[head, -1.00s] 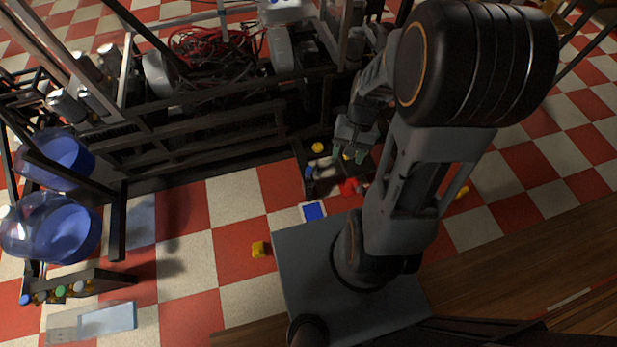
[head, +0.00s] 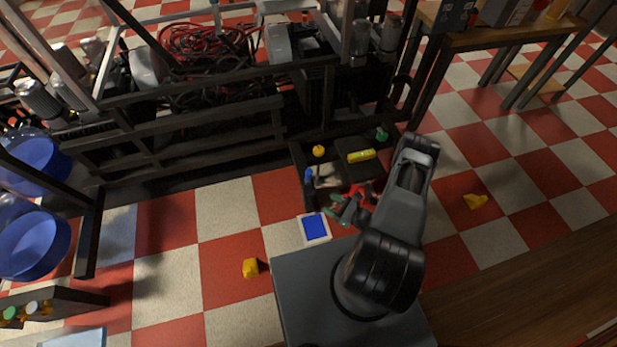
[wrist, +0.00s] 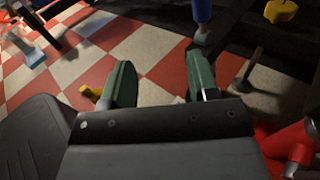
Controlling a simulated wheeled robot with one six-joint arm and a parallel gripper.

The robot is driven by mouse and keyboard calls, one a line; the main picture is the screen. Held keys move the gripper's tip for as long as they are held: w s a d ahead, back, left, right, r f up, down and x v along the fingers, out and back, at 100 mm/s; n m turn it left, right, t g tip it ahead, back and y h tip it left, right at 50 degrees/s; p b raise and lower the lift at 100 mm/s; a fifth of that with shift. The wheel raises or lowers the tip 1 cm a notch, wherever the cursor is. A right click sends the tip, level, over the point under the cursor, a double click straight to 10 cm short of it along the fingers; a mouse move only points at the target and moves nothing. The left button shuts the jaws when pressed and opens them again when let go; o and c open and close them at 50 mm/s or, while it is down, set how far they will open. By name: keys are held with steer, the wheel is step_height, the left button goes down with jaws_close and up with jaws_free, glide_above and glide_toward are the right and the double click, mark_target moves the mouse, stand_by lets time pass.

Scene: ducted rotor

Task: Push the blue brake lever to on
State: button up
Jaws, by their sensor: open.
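The blue brake lever (head: 308,174) stands at the left side of a dark floor tray in the head view. In the wrist view its blue grip (wrist: 203,12) shows at the top edge, on a pale stem, just beyond the right fingertip. Its top is cut off there, and I cannot read an on or off mark. My gripper (head: 333,211) is low over the near edge of the tray, right of and nearer than the lever. In the wrist view its green fingers (wrist: 160,78) are apart with nothing between them.
A red part (head: 361,190) lies close beside my gripper. The tray also holds a yellow knob (head: 318,151), a yellow bar (head: 361,156) and a green knob (head: 382,134). A dark frame with cables (head: 205,42) stands behind. Checkered floor (head: 225,210) at the left is mostly clear.

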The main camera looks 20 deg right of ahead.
mark_target(308, 174)
steer(key=w+a+b, duration=0.1)
steer(key=w, duration=0.3)
steer(key=w+a+t+h, duration=0.1)
steer(key=w+a, duration=0.1)
steer(key=w, duration=0.3)
steer(key=w+a+r+t+h+b, duration=0.1)
steer(key=w, duration=0.4)
steer(key=shift+a+r+m+b, duration=0.1)
steer(key=shift+a+m+b, duration=0.2)
steer(key=shift+a, duration=0.05)
steer(key=shift+c, duration=0.5)
jaws_close()
